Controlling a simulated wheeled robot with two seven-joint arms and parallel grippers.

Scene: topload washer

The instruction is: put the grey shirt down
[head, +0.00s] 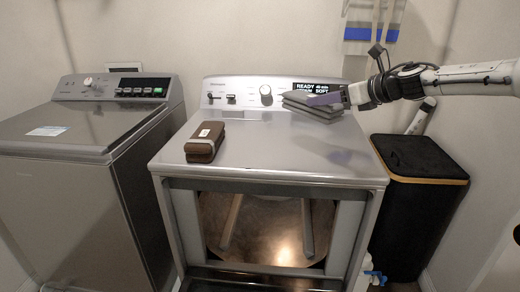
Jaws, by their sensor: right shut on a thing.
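The grey shirt (312,106) is a folded, layered bundle near the back right of the right-hand machine's top (270,150). My right gripper (342,97) comes in from the right and is shut on the shirt's right side. The shirt is tilted and appears held above the top, with a faint dark reflection on the surface below it. It covers part of the control panel's right end. My left gripper is not in view.
A brown folded item (205,142) lies on the machine top at left. A second machine (75,130) stands left. A black hamper (420,158) with a wooden rim stands right. The middle of the right machine's top is clear. Its front opening (268,228) shows below.

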